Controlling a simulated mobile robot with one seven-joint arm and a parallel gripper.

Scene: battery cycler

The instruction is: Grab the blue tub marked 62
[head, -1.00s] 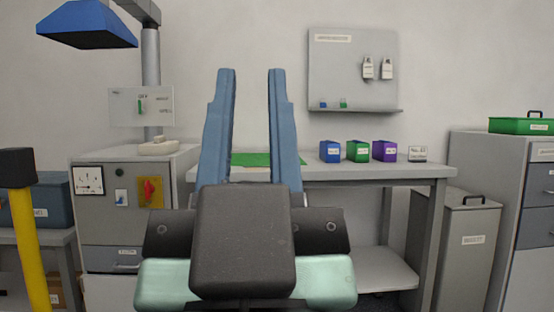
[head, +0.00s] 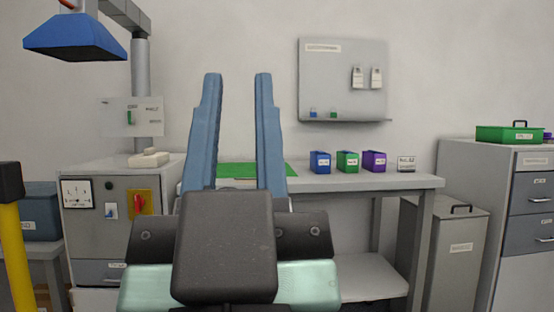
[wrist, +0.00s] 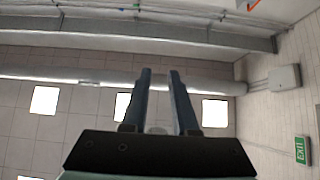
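A small blue tub (head: 320,162) with a white label stands on the grey bench, left of a green tub (head: 347,162) and a purple tub (head: 374,162). The label's number is too small to read. My gripper (head: 238,78) points upward in front of the bench, its two blue fingers apart with nothing between them. It is left of the blue tub and nearer to me. In the wrist view my gripper (wrist: 160,72) is also open, facing the ceiling, and no tub shows there.
The bench (head: 400,182) also holds a green mat (head: 228,170) and a small sign (head: 406,164). A grey panel (head: 343,80) hangs above. A control cabinet (head: 112,185) with a lamp arm stands left. A lidded bin (head: 462,235) and a drawer cabinet (head: 490,170) stand right. A yellow post (head: 14,255) stands far left.

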